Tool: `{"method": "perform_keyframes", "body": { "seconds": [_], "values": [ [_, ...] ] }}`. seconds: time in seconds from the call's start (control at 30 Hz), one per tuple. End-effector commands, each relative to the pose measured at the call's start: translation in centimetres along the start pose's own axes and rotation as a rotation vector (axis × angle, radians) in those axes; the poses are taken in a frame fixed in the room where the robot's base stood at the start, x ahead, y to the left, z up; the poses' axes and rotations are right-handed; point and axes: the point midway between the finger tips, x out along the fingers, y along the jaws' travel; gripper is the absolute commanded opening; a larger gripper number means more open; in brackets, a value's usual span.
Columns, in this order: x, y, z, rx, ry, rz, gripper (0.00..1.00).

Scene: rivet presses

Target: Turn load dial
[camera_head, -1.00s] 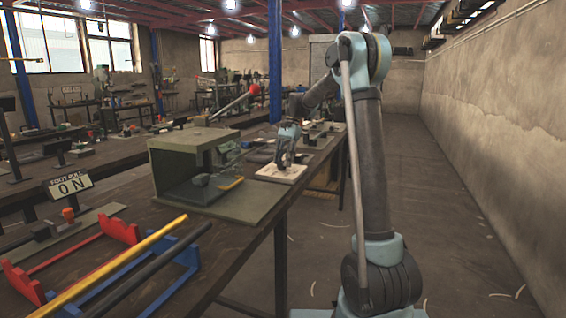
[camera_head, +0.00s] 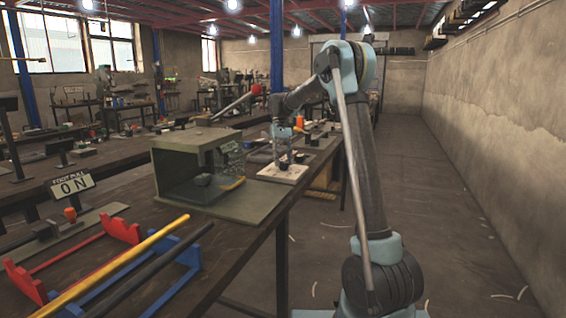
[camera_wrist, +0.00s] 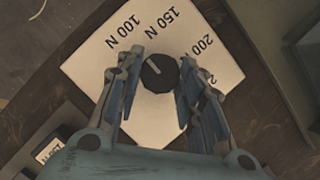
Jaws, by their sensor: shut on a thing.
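The load dial (camera_wrist: 158,74) is a small dark round knob with a white pointer line. It sits on a white plate (camera_wrist: 88,68) marked 100 N, 150 N and 200 N; a further label is partly hidden by a finger. The pointer aims toward the space between 100 N and 150 N. My gripper (camera_wrist: 160,78) has its fingers on either side of the knob and is shut on it. In the head view, my gripper (camera_head: 289,158) stands pointing down over the white plate (camera_head: 276,175), and the knob is hidden or too small to see.
A green open-fronted box (camera_head: 178,159) with a red-tipped lever stands left of the plate on the workbench. A FOOT PULL ON sign (camera_head: 70,185), red and blue racks and a yellow bar (camera_head: 140,250) lie nearer.

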Motion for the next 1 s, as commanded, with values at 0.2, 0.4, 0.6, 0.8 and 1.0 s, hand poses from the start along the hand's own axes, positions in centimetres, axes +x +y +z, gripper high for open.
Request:
{"method": "perform_keyframes", "body": {
  "seconds": [0.2,0.4,0.6,0.8,1.0],
  "values": [
    [0.13,-0.13,0.11,-0.098,-0.002,0.041,0.12],
    [0.09,-0.09,0.06,-0.142,-0.001,0.059,0.12],
    [0.06,-0.04,0.04,-0.153,-0.001,0.065,0.12],
    [0.04,-0.01,0.03,-0.153,-0.001,0.065,0.11],
    [0.02,0.01,0.02,-0.152,0.0,0.065,0.55]
  ]
}}
